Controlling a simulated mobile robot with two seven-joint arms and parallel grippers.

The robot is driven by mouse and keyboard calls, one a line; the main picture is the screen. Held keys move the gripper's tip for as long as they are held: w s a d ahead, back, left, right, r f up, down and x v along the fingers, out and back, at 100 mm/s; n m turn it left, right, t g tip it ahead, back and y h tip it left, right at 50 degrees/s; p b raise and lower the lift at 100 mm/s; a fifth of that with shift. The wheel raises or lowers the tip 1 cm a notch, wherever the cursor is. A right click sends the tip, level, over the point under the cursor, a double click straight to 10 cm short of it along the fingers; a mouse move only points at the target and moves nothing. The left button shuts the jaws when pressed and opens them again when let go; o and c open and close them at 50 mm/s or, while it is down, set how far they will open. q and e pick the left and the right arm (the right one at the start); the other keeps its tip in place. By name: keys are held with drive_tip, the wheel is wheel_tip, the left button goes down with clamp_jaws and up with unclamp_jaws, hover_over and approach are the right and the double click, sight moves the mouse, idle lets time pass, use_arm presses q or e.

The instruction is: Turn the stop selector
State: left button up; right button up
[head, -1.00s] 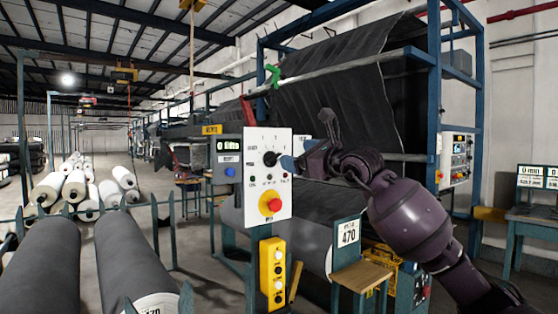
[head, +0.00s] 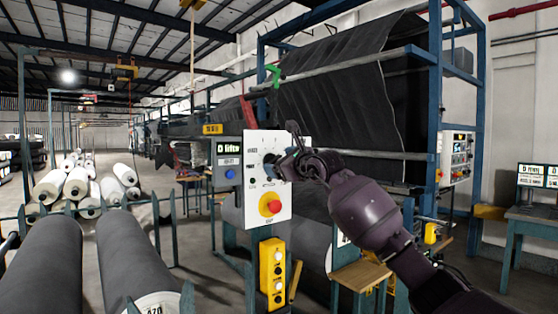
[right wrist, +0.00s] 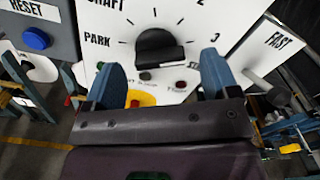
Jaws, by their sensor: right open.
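The selector (head: 270,158) is a black rotary knob on a white control panel (head: 256,208). In the right wrist view the knob (right wrist: 158,48) lies just beyond the fingertips and between them, with PARK to its left and 2 and 3 to its right. Its black grip bar lies nearly level there. My right gripper (head: 284,165) is in front of the panel, partly covering the knob's right side in the head view. In the right wrist view its two blue fingers (right wrist: 165,78) are apart with nothing between them. Contact with the knob cannot be told. My left gripper is out of view.
A red mushroom button on yellow (head: 270,205) sits just below the knob. A blue button (head: 230,173) is on the box to the left. A yellow push-button box (head: 272,272) hangs below.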

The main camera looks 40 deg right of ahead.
drive_tip(key=shift+w, duration=0.6)
drive_tip(key=shift+c, duration=0.2)
drive_tip(key=c, duration=0.9)
drive_tip(key=shift+f, duration=0.1)
